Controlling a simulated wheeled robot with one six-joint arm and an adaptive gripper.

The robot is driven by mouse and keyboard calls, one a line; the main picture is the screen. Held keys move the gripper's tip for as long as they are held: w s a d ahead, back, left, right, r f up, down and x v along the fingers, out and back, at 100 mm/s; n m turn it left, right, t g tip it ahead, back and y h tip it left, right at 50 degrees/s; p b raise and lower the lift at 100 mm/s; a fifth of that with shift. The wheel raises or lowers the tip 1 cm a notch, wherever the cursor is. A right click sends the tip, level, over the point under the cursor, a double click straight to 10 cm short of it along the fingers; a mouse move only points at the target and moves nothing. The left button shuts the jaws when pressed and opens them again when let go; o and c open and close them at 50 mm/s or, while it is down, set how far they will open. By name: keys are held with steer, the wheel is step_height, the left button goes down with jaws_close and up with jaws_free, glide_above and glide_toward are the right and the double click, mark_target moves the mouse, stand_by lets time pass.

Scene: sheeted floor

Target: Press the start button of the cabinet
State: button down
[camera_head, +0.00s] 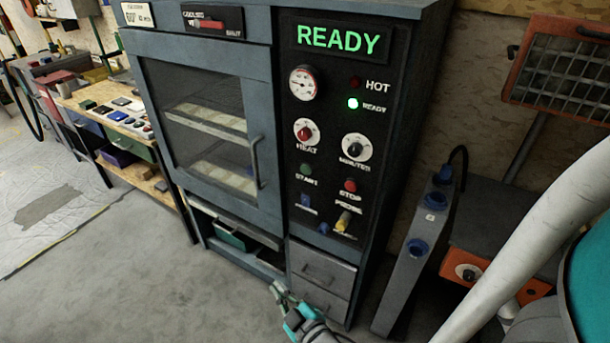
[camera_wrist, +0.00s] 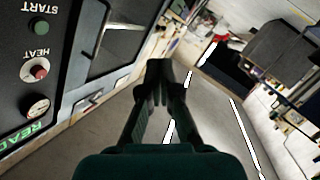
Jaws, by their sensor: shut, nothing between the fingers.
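The cabinet (camera_head: 273,100) is a grey-blue oven-like unit with a windowed door and a black control panel. Its display reads READY. The green start button (camera_head: 306,170) sits on the panel above the label START, left of the red stop button (camera_head: 350,185). In the wrist view the start button (camera_wrist: 41,27) shows at the upper left. My gripper (camera_head: 278,291) is low in front of the cabinet's lower drawers, apart from the button. In the wrist view my gripper (camera_wrist: 160,70) is shut and empty, pointing past the panel.
The panel also has a heat knob (camera_head: 305,132), a minutes knob (camera_head: 356,147) and a yellow probe plug (camera_head: 343,221). A door handle (camera_head: 257,163) stands out left of the panel. A workbench (camera_head: 100,95) is at the left. An orange heater (camera_head: 560,70) stands right. Floor in front-left is clear.

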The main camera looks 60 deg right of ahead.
mark_target(306, 170)
steer(key=w+d+r+g+h, duration=0.1)
steer(key=w+d+r+h, duration=0.1)
steer(key=w+d+r, duration=0.3)
steer(key=w+d+r+h, duration=0.3)
steer(key=w+d+r, duration=0.2)
steer(key=d, duration=0.7)
steer(key=shift+w+r+m+g+h, duration=0.3)
steer(key=shift+w+r+g, duration=0.1)
steer(key=shift+w, duration=0.75)
steer(key=shift+d, duration=0.1)
steer(key=shift+w+d, duration=0.2)
steer(key=shift+d, duration=1.95)
steer(key=shift+w+d, duration=0.15)
steer(key=shift+d, duration=2)
steer(key=shift+d, duration=0.15)
steer(key=shift+d, duration=0.3)
